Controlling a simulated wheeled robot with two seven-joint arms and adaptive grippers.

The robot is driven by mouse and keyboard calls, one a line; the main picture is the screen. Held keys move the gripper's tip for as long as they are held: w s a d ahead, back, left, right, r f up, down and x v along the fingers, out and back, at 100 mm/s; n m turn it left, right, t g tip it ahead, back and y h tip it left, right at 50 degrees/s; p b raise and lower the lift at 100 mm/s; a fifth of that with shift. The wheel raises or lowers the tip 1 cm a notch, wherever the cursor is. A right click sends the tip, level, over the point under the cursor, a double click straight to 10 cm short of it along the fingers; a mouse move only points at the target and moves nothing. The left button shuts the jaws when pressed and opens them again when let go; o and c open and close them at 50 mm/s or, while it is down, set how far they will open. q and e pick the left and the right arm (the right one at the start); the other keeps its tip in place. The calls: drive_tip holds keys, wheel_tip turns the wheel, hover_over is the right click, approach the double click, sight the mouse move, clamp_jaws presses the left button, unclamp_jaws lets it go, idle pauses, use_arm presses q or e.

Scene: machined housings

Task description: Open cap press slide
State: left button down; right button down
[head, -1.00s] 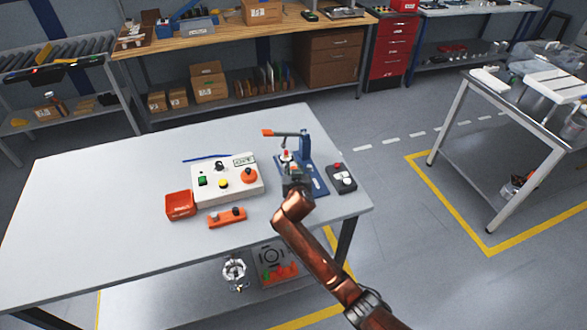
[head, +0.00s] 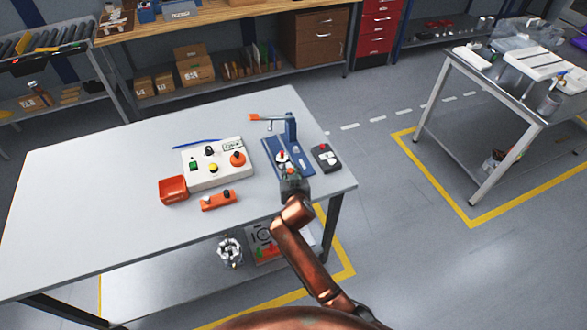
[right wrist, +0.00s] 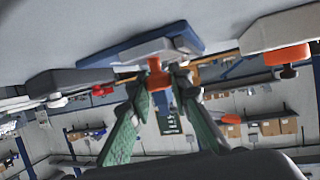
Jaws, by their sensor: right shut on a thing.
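The cap press is a blue base (head: 272,147) with an upright blue column (head: 291,128) and a lever with an orange end (head: 257,117). Its slide (head: 282,159), with a pale and red part on it, sits on the base in front of the column, toward me. My right gripper (head: 289,178) is at the near end of the slide. In the right wrist view its green-padded fingers (right wrist: 156,92) are shut on the slide's orange-red handle (right wrist: 155,76), below the grey slide and blue base. My left gripper is not in view.
Left of the press stand a white control box (head: 215,172) with buttons, a red bin (head: 172,190) and an orange block (head: 218,200). A dark button box (head: 326,157) sits close on its right. The table's left half (head: 85,190) is clear.

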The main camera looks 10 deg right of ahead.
drive_tip(key=c, duration=2)
unclamp_jaws()
drive_tip(key=shift+o, duration=1.3)
drive_tip(key=shift+s+r, duration=0.1)
drive_tip(key=shift+s, duration=0.25)
drive_tip(key=v, duration=0.6)
drive_tip(key=shift+s+r, duration=0.2)
drive_tip(key=shift+s, duration=0.15)
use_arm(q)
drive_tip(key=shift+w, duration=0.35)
use_arm(e)
drive_tip(key=shift+a, duration=0.1)
